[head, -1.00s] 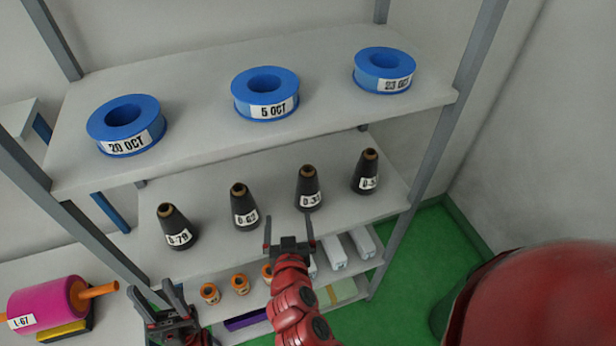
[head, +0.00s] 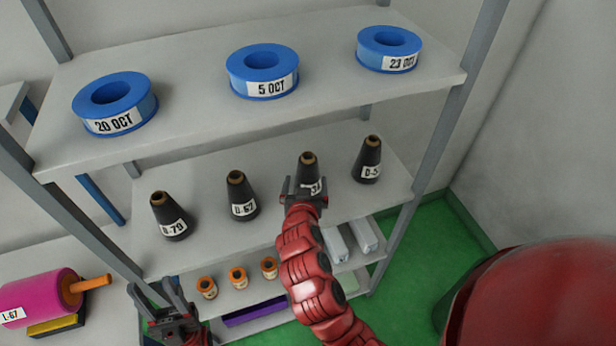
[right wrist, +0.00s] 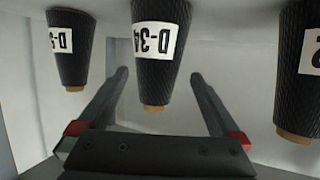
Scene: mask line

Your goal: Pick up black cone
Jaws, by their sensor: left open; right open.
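Several black cones with tan tips and white labels stand upright in a row on the middle shelf (head: 270,225): the D-79 cone (head: 166,208), the D-62 cone (head: 239,188), a third cone (head: 308,162) and the rightmost cone (head: 370,153). My right gripper (head: 303,185) is open in front of the third cone and covers its lower part. In the right wrist view that cone, labelled D-3 with a last sign I cannot read surely (right wrist: 158,60), appears upside down, between the open fingers. My left gripper (head: 150,300) is open and empty at lower left, away from the cones.
The top shelf (head: 200,120) holds blue rolls, such as the 5 OCT roll (head: 262,62), above the cones. The lower shelf holds small orange spools (head: 238,278) and white boxes (head: 362,237). A pink roll (head: 42,295) lies at left. Grey posts (head: 440,130) flank the shelves.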

